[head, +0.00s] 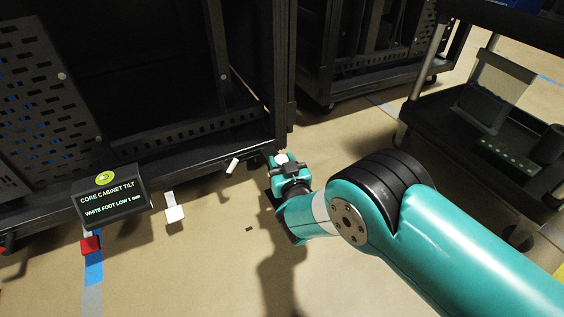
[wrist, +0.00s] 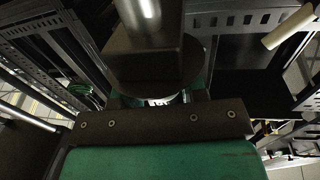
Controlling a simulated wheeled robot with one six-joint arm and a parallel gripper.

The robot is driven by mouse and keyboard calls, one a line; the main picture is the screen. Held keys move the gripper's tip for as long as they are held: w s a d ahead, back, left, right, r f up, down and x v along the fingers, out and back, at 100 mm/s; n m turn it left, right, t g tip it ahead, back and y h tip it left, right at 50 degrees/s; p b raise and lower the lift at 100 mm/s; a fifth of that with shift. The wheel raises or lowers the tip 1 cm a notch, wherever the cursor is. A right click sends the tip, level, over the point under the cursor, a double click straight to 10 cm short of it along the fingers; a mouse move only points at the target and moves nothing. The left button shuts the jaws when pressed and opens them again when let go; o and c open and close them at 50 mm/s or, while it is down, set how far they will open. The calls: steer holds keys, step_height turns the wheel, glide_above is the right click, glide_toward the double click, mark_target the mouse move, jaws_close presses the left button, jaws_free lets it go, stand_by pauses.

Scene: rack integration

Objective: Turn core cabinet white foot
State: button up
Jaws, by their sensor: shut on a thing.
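The core cabinet (head: 215,133) is a black open rack standing on the left in the head view. My gripper (head: 281,161) is at its near right bottom corner, with the white foot (head: 281,157) showing as a small pale cap between the fingers. My gripper is shut on it; the arm hides most of the contact. In the wrist view, a dark block and round disc (wrist: 157,65) fill the middle above my gripper, with a small white patch (wrist: 160,101) below the disc. A display (head: 110,198) reads "CORE CABINET TILT, WHITE FOOT LOW 1 mm".
A white cylinder (head: 232,166) is left of my gripper. Another black rack (head: 350,78) stands behind, and a black cart (head: 463,135) stands right. The front floor is mostly clear.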

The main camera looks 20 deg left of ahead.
steer(key=shift+a+m+t+h, duration=0.15)
steer(key=shift+m+t+h, duration=0.15)
steer(key=shift+h, duration=0.1)
steer(key=shift+s, duration=0.1)
steer(key=m+t+h, duration=0.1)
steer(key=m+h, duration=0.1)
steer(key=shift+f+t+h, duration=0.1)
steer(key=shift+t+h, duration=0.3)
steer(key=shift+m+t+h, duration=0.8)
steer(key=shift+m+h, duration=0.7)
steer(key=shift+h, duration=0.6)
steer(key=o, duration=0.9)
